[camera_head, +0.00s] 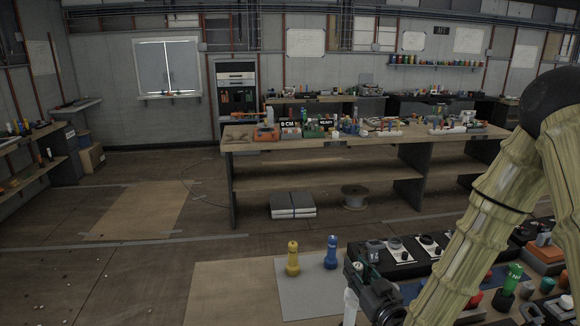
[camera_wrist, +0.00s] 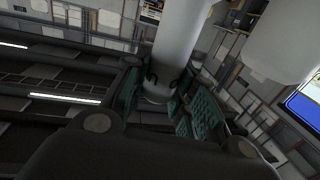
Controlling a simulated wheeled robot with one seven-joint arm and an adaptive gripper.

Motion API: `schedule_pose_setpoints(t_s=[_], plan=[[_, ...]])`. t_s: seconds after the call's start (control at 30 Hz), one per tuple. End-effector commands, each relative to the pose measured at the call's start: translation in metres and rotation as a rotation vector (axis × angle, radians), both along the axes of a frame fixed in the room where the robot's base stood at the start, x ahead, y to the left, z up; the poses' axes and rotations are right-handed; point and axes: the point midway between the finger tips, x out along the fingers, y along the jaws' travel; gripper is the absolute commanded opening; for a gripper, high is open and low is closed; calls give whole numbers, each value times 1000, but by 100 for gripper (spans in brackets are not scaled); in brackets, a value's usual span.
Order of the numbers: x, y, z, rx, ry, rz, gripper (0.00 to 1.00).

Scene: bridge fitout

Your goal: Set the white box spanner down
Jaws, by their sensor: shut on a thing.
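The white box spanner (camera_head: 350,304) is upright in my gripper (camera_head: 362,283) in the head view, low in the frame near the bench's front edge. In the wrist view the white spanner (camera_wrist: 182,48) is a smooth pale shaft between the green-padded fingers (camera_wrist: 170,108), which are shut on it. Its lower end runs out of the head view, so I cannot tell whether it touches anything. A grey mat (camera_head: 305,285) lies just left of my gripper. A yellow spanner (camera_head: 292,259) and a blue spanner (camera_head: 331,252) stand upright on it.
A dark panel with knobs (camera_head: 400,254) lies behind my gripper. A green-topped item (camera_head: 513,278) and several small parts crowd the bench at right. The mat's front part is clear, as is the bare wood (camera_head: 232,290) left of it. A long workbench (camera_head: 330,173) stands farther back.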

Motion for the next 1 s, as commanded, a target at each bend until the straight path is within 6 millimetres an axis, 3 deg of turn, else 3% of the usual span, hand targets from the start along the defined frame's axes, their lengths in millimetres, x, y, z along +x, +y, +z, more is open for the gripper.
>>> schedule_pose_setpoints(t_s=[0.23, 0.7, 1.0], plan=[[2, 7, -1, 0, -3, 22, 0], [68, 59, 5, -3, -6, 434, 0], [89, 70, 8, -3, -3, 595, 0]])
